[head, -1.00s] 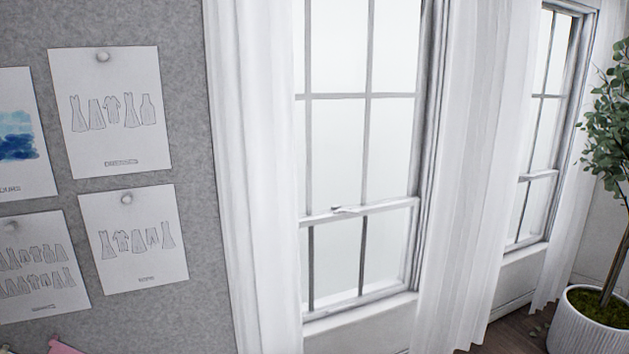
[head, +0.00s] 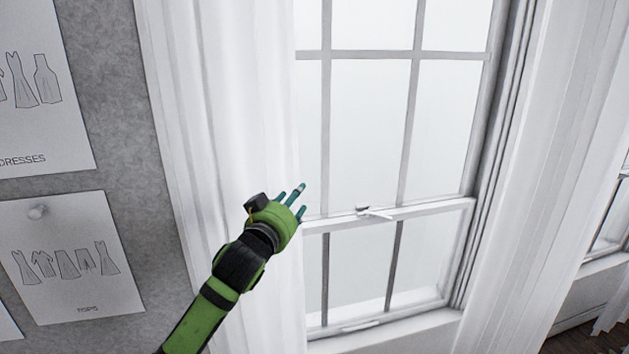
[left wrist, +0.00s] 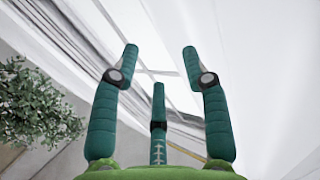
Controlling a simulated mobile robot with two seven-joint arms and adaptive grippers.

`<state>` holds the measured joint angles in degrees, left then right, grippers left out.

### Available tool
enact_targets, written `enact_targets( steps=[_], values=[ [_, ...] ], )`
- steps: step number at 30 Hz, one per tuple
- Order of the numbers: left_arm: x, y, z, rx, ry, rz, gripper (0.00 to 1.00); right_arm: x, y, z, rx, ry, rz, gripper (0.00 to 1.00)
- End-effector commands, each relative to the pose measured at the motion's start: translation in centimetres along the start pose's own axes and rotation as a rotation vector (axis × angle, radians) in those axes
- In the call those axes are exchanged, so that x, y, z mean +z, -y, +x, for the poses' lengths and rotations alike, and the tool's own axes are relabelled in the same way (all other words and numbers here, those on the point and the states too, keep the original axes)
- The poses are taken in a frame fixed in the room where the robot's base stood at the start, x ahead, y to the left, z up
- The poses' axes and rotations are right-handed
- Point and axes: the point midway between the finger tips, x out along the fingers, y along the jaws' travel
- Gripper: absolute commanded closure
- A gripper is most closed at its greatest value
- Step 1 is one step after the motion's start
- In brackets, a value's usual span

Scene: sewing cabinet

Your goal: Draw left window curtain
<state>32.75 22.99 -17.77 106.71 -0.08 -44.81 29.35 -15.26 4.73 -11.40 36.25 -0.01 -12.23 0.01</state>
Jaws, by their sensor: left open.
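The left window curtain (head: 215,110) is white and hangs in folds along the left side of the window (head: 375,130). My left gripper (head: 294,196) is in front of the curtain's right edge, at about the height of the window's middle rail. Its teal fingers are spread open and empty. In the left wrist view the fingers (left wrist: 160,75) stand apart, with white curtain cloth (left wrist: 265,80) filling the right side. I cannot tell whether the fingers touch the cloth. My right gripper is in neither view.
A second white curtain (head: 560,150) hangs right of the window. A grey pinboard (head: 105,90) with paper sheets (head: 65,255) is at the left. In the left wrist view, a leafy plant (left wrist: 38,105) shows at the left.

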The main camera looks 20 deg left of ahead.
Motion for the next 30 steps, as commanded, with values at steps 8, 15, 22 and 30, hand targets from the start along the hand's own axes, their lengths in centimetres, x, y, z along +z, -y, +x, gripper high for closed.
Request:
enact_targets(
  steps=[8, 15, 22, 30],
  values=[
    [-0.3, 0.0, 3.5, -0.002, 0.003, 0.001, 0.54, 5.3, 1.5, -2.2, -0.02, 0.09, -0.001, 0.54],
    [-0.1, 0.0, 6.0, -0.001, 0.003, 0.0, 0.54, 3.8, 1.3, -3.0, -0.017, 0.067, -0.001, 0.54],
    [0.1, 0.0, 6.7, 0.0, 0.002, 0.001, 0.54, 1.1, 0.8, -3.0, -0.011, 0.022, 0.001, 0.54],
    [0.1, 0.0, 6.7, 0.001, 0.002, 0.001, 0.74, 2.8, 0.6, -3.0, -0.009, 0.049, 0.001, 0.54]
  ],
)
